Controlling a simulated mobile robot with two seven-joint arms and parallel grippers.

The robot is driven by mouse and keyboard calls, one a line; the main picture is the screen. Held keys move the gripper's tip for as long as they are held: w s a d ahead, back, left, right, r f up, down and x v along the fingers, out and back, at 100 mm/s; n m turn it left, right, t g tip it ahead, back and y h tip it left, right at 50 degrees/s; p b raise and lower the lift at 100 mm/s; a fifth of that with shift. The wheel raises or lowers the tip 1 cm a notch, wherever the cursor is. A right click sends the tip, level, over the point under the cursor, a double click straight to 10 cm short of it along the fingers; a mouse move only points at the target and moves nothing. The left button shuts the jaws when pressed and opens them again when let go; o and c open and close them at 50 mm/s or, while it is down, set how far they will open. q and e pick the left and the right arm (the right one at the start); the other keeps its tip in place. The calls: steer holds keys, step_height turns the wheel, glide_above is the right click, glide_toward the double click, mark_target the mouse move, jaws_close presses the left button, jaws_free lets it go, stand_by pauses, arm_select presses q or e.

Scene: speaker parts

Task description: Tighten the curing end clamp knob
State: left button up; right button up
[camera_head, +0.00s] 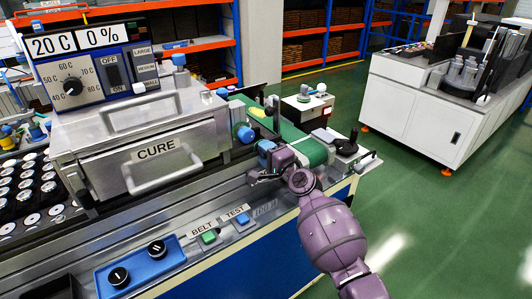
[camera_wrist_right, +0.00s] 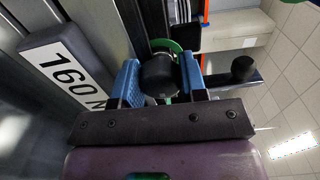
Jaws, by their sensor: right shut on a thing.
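The curing unit (camera_head: 150,150), marked CURE, stands at the left of the head view with its drawer front and handle. My right gripper (camera_head: 268,158) is at its right end, beside the green belt. In the right wrist view my blue fingertips are on both sides of a dark rounded knob (camera_wrist_right: 158,75), and the gripper is shut on it. A green ring (camera_wrist_right: 166,46) shows behind the knob. In the head view the gripper hides the knob. My left gripper is in no view.
A 160 N label plate (camera_wrist_right: 68,68) lies close left of the fingers in the right wrist view, and a black ball-ended lever (camera_wrist_right: 242,69) is at the right. A blue knob (camera_head: 243,133) sits on the unit's end.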

steer(key=shift+f, duration=0.2)
steer(key=o, duration=0.9)
steer(key=shift+s+d, duration=0.1)
steer(key=shift+s, duration=0.05)
steer(key=shift+c, duration=0.2)
steer(key=shift+o, duration=0.3)
steer(key=shift+r, duration=0.15)
steer(key=p+v, duration=0.1)
steer(key=v, duration=0.9)
steer(key=shift+s+d, duration=0.15)
steer(key=shift+s, duration=0.1)
